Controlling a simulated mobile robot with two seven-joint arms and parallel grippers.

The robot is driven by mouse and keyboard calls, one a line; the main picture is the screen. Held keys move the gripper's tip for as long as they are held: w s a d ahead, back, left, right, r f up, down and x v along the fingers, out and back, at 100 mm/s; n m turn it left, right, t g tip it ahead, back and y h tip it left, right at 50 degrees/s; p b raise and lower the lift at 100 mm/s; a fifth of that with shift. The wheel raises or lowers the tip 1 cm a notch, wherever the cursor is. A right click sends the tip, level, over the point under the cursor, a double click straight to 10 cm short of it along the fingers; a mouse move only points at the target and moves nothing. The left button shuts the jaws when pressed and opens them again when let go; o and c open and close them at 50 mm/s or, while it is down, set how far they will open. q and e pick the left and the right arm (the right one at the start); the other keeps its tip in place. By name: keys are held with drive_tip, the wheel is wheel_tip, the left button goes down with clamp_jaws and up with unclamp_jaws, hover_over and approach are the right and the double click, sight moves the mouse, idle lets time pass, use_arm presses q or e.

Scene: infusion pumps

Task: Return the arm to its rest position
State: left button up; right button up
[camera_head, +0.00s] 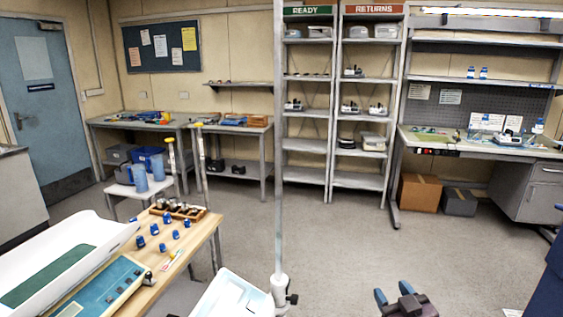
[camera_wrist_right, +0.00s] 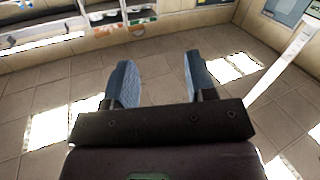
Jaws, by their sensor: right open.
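My right gripper (camera_head: 393,293) is at the bottom of the head view, right of the pole, over the grey floor. In the right wrist view my right gripper (camera_wrist_right: 158,80) has its two blue fingers spread wide, with nothing between them but floor tiles. It is apart from every table and shelf. My left gripper does not show in either view.
A vertical metal pole (camera_head: 279,150) stands before me, with a pale tray (camera_head: 232,297) at its foot. A wooden table (camera_head: 203,237) at left holds blue-capped items and a white scale. Shelves (camera_head: 304,173) and a workbench (camera_head: 480,150) stand behind. The middle floor is clear.

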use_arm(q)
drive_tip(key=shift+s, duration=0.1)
use_arm(e)
drive_tip(key=s+d+f+m+g+h, duration=0.1)
drive_tip(key=s+d+f+g, duration=0.1)
drive_tip(key=s+f, duration=0.8)
drive_tip(key=s+d+f+m+g+h, duration=0.1)
drive_tip(key=s+f+g, duration=0.2)
drive_tip(key=s+f, duration=0.7)
drive_tip(key=s, duration=0.3)
drive_tip(key=shift+s+d+f+m+g+h, duration=0.25)
drive_tip(key=shift+d+f+m+g+h, duration=0.05)
drive_tip(key=shift+d+f+m, duration=0.1)
drive_tip(key=shift+a, duration=0.1)
drive_tip(key=shift+s, duration=0.15)
